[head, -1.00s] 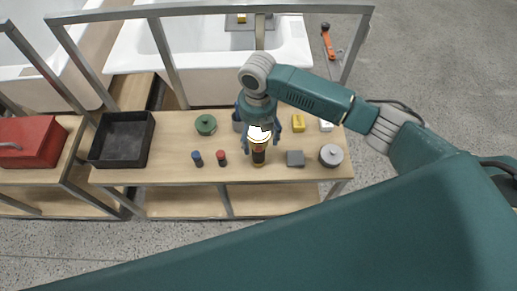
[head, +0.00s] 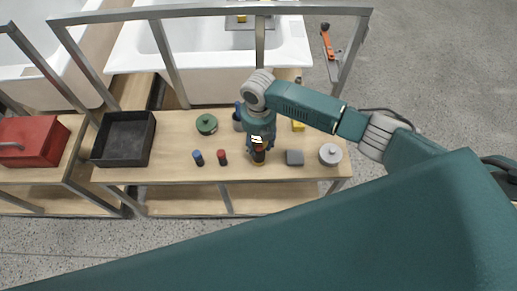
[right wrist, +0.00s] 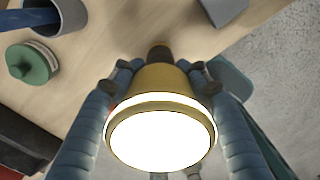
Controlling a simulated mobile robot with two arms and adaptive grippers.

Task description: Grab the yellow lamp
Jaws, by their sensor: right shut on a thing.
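The yellow lamp (right wrist: 160,85) has a round, glowing white face and a dark narrow end. In the right wrist view it fills the middle, between the two blue-grey fingers of my right gripper (right wrist: 160,110), which is shut on it. In the head view the lamp (head: 258,160) stands over the front middle of the wooden table (head: 170,170), mostly hidden under my right gripper (head: 258,148). I cannot tell whether its base touches the table. My left gripper does not show.
On the table are a black tray (head: 122,140), a green round item (head: 207,124), blue (head: 198,157) and red (head: 222,158) small cylinders, a grey block (head: 294,157) and a grey round container (head: 330,154). A red toolbox (head: 30,140) sits left. Metal frame posts rise behind.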

